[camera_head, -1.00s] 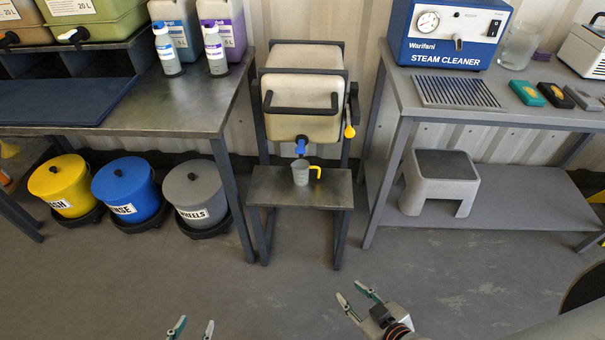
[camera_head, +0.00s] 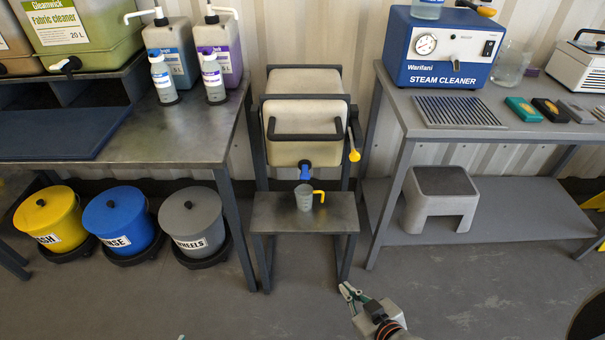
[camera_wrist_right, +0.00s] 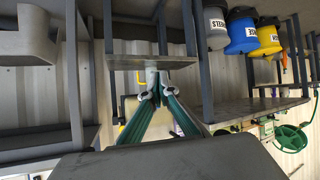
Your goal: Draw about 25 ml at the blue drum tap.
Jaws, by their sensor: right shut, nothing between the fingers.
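A beige drum (camera_head: 304,150) sits in a dark frame against the back wall. Its blue tap (camera_head: 305,169) points down at the front. A grey measuring jug (camera_head: 304,198) with a yellow handle (camera_head: 318,194) stands upright on the small metal stand below the tap. I cannot make out any liquid in it. My right gripper (camera_head: 348,290) is shut and empty, low in front of the stand's right leg and apart from the jug. In the upside-down right wrist view its fingertips (camera_wrist_right: 149,96) meet in front of the jug (camera_wrist_right: 152,76).
The small stand (camera_head: 275,222) is between a left bench (camera_head: 180,140) and a right bench (camera_head: 420,120). Yellow, blue and grey buckets (camera_head: 192,222) stand on the floor at left. A step stool (camera_head: 440,195) sits on the right lower shelf. The floor in front is clear.

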